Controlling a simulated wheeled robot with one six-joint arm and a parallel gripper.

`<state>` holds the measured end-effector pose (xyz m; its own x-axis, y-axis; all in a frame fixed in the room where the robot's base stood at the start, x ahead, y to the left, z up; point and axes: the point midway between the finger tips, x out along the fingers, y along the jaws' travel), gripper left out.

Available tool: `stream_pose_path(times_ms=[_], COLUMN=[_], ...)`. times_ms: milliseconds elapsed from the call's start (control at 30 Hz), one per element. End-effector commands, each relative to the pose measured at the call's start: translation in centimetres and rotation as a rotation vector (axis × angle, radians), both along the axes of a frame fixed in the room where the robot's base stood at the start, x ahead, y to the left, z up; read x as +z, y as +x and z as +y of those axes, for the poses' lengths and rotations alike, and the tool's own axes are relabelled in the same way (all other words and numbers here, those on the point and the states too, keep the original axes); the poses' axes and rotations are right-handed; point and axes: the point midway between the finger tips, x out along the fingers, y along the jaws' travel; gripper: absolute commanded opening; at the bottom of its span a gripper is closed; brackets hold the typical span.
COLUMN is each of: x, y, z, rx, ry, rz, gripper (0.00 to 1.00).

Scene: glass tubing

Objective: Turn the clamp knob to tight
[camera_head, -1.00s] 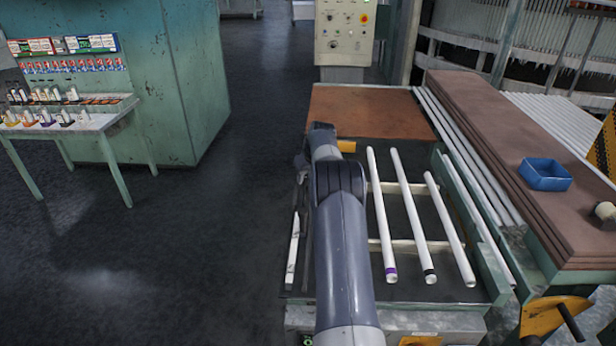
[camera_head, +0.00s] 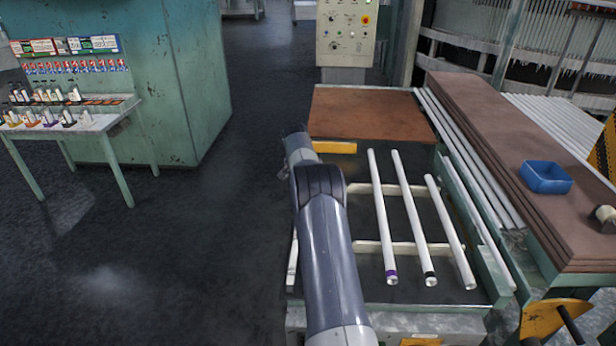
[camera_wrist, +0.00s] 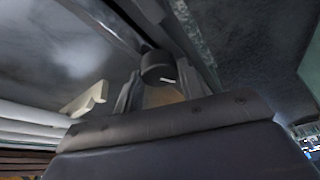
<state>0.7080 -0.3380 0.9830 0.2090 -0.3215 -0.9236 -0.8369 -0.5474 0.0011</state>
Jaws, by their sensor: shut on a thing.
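The clamp knob (camera_wrist: 156,64) is a dark round cylinder with a short white mark, seen in the wrist view at the upper middle. My gripper (camera_wrist: 158,75) has one grey finger on each side of it and is shut on it. The knob sits beside a long metal rail or edge that runs diagonally behind it. Which setting the white mark points to cannot be told. In the head view my arm hides the knob, and the gripper is mostly hidden at the left edge of the tubing table (camera_head: 425,290).
Several white tubes (camera_head: 412,220) lie on the table to the right of my arm. A yellow block (camera_head: 335,147) lies near the brown board (camera_head: 370,113). A blue bin (camera_head: 545,176) is on the right bench.

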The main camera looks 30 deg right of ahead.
Motion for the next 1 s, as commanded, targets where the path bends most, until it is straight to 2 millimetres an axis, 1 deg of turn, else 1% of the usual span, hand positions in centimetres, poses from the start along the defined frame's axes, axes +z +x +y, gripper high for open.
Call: stream_pose_path(times_ms=[200, 500, 700, 1000], x=[0.24, 0.24, 0.13, 0.08], y=[0.16, 0.26, 0.27, 0.27], z=[0.08, 0.11, 0.08, 0.08], rx=[-0.185, -0.370, -0.432, -0.458], ry=[0.000, 0.001, 0.001, 0.001], rz=[0.000, -0.002, -0.002, -0.003], gripper=[0.15, 0.15, 0.15, 0.15])
